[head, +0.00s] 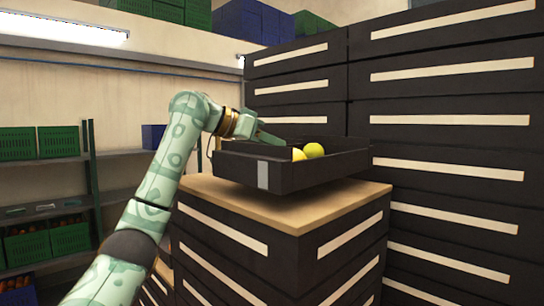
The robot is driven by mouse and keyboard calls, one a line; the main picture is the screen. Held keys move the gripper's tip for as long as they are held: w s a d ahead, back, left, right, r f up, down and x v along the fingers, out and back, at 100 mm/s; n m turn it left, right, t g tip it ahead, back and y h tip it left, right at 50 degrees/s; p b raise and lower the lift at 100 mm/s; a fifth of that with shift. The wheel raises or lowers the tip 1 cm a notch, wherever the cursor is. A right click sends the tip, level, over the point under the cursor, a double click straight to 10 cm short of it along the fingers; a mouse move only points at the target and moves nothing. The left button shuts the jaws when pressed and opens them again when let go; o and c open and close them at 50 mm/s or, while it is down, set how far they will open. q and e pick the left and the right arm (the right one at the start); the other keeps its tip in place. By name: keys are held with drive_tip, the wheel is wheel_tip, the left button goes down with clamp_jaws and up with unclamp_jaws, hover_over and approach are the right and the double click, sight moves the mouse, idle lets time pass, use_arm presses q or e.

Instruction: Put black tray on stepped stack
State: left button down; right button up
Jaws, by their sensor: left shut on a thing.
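The black tray (318,177) is in the middle of the head view, with a yellow fruit (313,150) and a second yellow one (298,154) inside. My left gripper (268,138) is shut on the tray at its far left rim; the fingertips are partly hidden. The tray is about level over the wooden top (345,199) of the lower part of the stepped stack (225,229). A dark shadow lies under it, and it looks slightly above the top. My right gripper is not in view.
Taller columns of black boxes with pale strips (450,120) rise close behind and right of the tray. Shelves with green crates (60,141) stand at the left. More crates (250,20) sit high at the back. A bare strip of wooden top shows in front of the tray.

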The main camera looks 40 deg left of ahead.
use_arm(q)
wheel_tip(320, 180, down, 3)
drive_tip(key=shift+w+r, duration=0.15)
drive_tip(key=shift+r, duration=0.05)
drive_tip(key=shift+w+a+f, duration=0.1)
drive_tip(key=shift+f, duration=0.35)
drive_tip(key=c, duration=1.4)
unclamp_jaws()
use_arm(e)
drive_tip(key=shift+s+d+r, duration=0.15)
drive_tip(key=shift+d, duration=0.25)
use_arm(q)
drive_tip(key=shift+s+r, duration=0.1)
drive_tip(key=shift+s, duration=0.15)
drive_tip(key=b+v, duration=0.1)
drive_tip(key=v, duration=1)
drive_tip(key=shift+s+r, duration=0.2)
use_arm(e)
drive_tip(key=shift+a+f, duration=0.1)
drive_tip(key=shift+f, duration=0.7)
use_arm(q)
drive_tip(key=shift+a, duration=0.1)
drive_tip(key=shift+f, duration=0.1)
